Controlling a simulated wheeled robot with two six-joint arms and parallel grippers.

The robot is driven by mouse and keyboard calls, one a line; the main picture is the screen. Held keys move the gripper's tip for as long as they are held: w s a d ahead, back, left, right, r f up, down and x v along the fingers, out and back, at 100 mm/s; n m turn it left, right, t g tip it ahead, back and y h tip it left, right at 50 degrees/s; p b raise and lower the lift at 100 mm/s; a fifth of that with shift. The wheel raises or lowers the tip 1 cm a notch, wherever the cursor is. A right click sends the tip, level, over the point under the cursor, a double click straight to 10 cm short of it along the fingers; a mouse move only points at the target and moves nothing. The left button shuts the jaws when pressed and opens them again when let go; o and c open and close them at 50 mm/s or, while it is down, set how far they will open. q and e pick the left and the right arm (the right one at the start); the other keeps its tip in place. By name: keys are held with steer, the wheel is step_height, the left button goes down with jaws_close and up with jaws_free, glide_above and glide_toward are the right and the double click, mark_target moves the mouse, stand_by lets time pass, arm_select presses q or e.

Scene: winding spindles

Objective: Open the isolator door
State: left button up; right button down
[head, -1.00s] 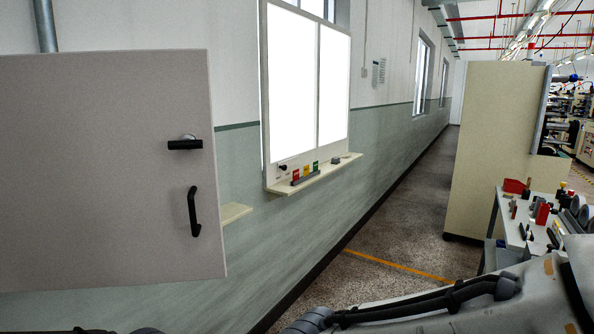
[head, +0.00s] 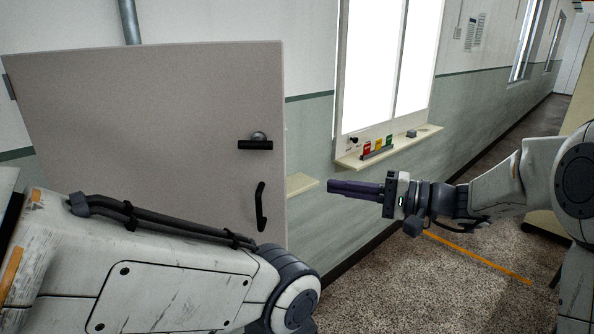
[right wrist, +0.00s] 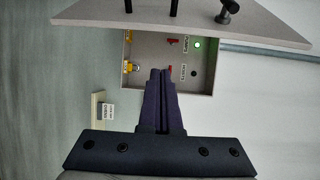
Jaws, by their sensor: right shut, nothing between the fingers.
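The isolator door (head: 150,120) is a large flat grey panel at the left of the head view. It carries a black latch knob (head: 255,144) and, below it, a black bar handle (head: 261,207). My left gripper is not in view.
My left arm covers the door's lower part. A small shelf (head: 301,184) sits on the wall beside the door. The speckled floor (head: 440,270) is open.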

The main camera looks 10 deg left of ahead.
steer(key=s+a+r+p, duration=0.1)
steer(key=a+p, duration=0.7)
steer(key=a, duration=0.1)
steer(key=shift+y, duration=0.3)
